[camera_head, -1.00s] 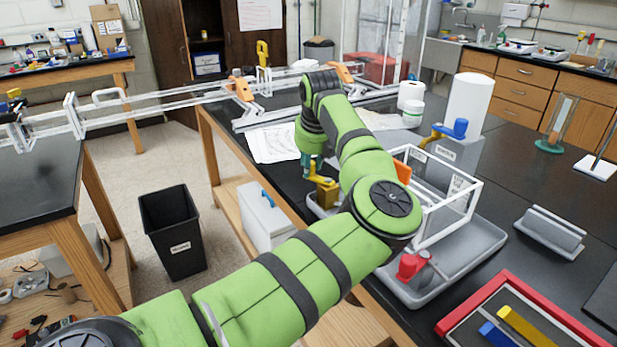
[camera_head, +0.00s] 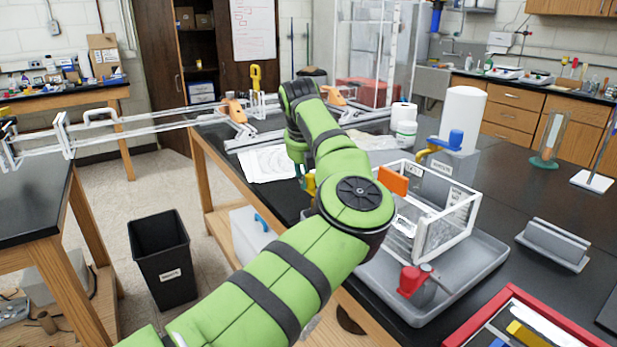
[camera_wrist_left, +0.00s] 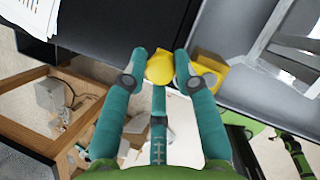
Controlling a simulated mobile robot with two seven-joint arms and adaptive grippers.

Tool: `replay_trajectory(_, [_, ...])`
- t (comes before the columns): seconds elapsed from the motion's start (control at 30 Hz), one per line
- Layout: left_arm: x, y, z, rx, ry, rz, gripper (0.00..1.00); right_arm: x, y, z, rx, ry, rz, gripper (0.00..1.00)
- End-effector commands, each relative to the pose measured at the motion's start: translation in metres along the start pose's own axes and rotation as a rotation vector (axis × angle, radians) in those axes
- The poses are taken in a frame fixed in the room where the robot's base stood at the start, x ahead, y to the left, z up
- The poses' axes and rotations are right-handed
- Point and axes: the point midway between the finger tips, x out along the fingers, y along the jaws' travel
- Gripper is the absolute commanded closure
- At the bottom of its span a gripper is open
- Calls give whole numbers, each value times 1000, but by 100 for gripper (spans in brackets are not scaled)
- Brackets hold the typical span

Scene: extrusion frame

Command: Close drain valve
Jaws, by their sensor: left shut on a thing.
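My left gripper (camera_wrist_left: 160,70) has its teal fingers closed around a rounded yellow valve handle (camera_wrist_left: 160,67), with a yellow block (camera_wrist_left: 206,72) just to its right at the tray's edge. In the head view my green arm covers most of the valve, and only a bit of yellow (camera_head: 310,184) shows beside the left gripper (camera_head: 302,180). The clear tank (camera_head: 440,215) with an orange panel stands in the grey tray (camera_head: 470,270) to the right. How far the handle is turned cannot be told. My right gripper is not in view.
A red valve-like part (camera_head: 411,281) sits at the tray's front. A white cylinder (camera_head: 462,118) and a blue-handled tap (camera_head: 452,140) stand behind the tank. A black bin (camera_head: 162,260) is on the floor left of the bench. A red-rimmed tray (camera_head: 530,310) lies at front right.

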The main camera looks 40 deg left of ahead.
Motion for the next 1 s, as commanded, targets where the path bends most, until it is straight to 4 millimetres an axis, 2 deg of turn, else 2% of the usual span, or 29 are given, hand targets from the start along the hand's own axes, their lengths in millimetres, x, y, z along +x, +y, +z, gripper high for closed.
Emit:
replay_trajectory(0.27, [-3,-2,4,4,-14,-3,100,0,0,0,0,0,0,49])
replay_trajectory(0.3, [-3,-2,4,4,-15,-3,63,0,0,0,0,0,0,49])
replay_trajectory(0.33, [-3,-2,4,4,-15,-3,51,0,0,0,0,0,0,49])
replay_trajectory(0.73, [-5,-1,2,1,-8,-2,49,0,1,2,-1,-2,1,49])
replay_trajectory(0.87, [-22,-1,3,0,-11,-2,49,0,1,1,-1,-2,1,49])
replay_trajectory(1.0, [-51,-2,3,2,-12,-3,49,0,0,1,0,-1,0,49])
